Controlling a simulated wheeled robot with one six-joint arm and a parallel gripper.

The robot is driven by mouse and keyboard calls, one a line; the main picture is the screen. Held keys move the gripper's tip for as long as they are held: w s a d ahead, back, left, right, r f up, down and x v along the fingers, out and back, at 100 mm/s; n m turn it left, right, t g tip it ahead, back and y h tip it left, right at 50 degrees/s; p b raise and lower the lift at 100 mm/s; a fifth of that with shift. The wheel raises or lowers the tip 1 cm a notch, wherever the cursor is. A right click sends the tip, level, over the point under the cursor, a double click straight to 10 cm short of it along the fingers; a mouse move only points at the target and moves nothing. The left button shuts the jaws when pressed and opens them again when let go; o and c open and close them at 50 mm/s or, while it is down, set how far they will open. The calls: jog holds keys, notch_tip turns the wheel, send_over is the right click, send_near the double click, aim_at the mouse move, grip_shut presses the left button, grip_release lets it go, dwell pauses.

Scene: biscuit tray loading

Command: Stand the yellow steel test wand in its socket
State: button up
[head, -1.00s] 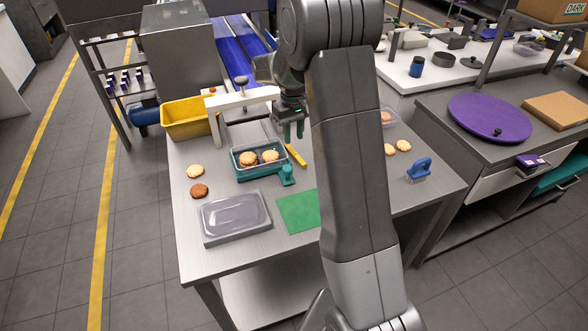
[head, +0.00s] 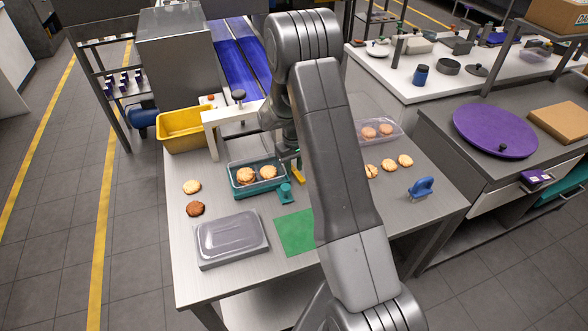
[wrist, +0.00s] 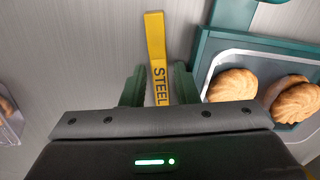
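The yellow wand (wrist: 156,45), marked "STEEL", lies flat on the metal table. In the head view only a short piece of the wand (head: 299,178) shows beside my arm. My gripper (wrist: 158,90) is open, with its two green fingers on either side of the wand and a gap to each. In the head view my gripper (head: 289,158) is low over the table, partly hidden by my arm. A small teal upright piece (head: 285,192) stands at the front right corner of the teal tray; I cannot tell whether it is the socket.
The teal tray (head: 243,192) with two biscuits is close beside my gripper. A white arch (head: 210,130) and a yellow bin (head: 172,138) stand behind it. A grey lidded box (head: 230,240), a green mat (head: 295,235) and a blue-handled tool (head: 421,187) are nearer the front.

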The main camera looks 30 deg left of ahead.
aim_at(294, 170)
jog(key=shift+f, duration=0.2)
grip_shut()
jog(key=shift+r, duration=0.1)
notch_tip(294, 170, up, 10)
jog(key=b, duration=0.2)
jog(key=shift+b, duration=0.3)
